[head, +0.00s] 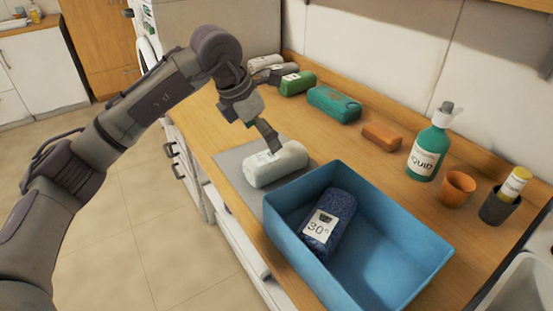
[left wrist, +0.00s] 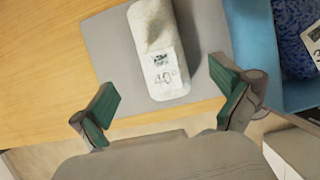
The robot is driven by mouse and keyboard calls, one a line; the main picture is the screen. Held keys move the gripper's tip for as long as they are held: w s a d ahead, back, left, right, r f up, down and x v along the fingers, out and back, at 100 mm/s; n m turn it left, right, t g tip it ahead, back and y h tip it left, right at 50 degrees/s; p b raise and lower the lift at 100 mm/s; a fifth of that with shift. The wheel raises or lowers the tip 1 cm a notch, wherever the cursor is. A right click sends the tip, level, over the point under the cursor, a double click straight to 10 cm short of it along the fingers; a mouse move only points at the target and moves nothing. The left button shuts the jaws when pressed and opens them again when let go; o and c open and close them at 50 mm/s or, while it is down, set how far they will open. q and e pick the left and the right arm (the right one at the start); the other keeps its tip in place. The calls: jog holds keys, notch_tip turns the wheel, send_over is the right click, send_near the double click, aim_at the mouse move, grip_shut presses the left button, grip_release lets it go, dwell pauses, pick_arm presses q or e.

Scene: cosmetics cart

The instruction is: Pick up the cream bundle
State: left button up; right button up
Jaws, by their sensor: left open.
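The cream bundle (head: 277,167) is a rolled, rounded cloth lying on a grey mat (head: 234,158) left of the blue crate. In the left wrist view the cream bundle (left wrist: 157,38) shows a printed label reading 40°. My left gripper (head: 266,136) is just above the bundle in the head view, its fingers partly hiding the far side. In the left wrist view the left gripper (left wrist: 168,100) is open with green pads spread wide, and the near end of the bundle lies ahead between them. Nothing is held. My right gripper is not in view.
A blue crate (head: 408,262) stands right beside the mat, holding a dark blue bundle (head: 336,205) labelled 30°. Behind are green (head: 297,83), teal (head: 334,101) and orange (head: 382,136) items, a teal pump bottle (head: 428,150) and an orange cup (head: 457,188).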

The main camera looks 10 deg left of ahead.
aim_at(277, 157)
pick_arm(q)
jog(key=x, duration=0.3)
jog(key=shift+d+f, duration=0.1)
jog(key=shift+f, duration=0.05)
jog(key=shift+p+x, duration=0.35)
jog(key=shift+x, duration=0.85)
jog(key=x, duration=0.3)
jog(key=shift+w+d+f+p, duration=0.1)
jog(key=shift+w+f+p, duration=0.05)
jog(key=shift+f+p, duration=0.2)
jog(key=shift+w+f, duration=0.1)
jog(key=shift+f, duration=0.05)
jog(key=c, duration=1.3)
jog(key=shift+c, duration=0.8)
jog(key=shift+r, duration=0.3)
notch_tip(277, 157, up, 10)
jog(key=shift+f+b, duration=0.25)
jog(key=shift+b, duration=0.3)
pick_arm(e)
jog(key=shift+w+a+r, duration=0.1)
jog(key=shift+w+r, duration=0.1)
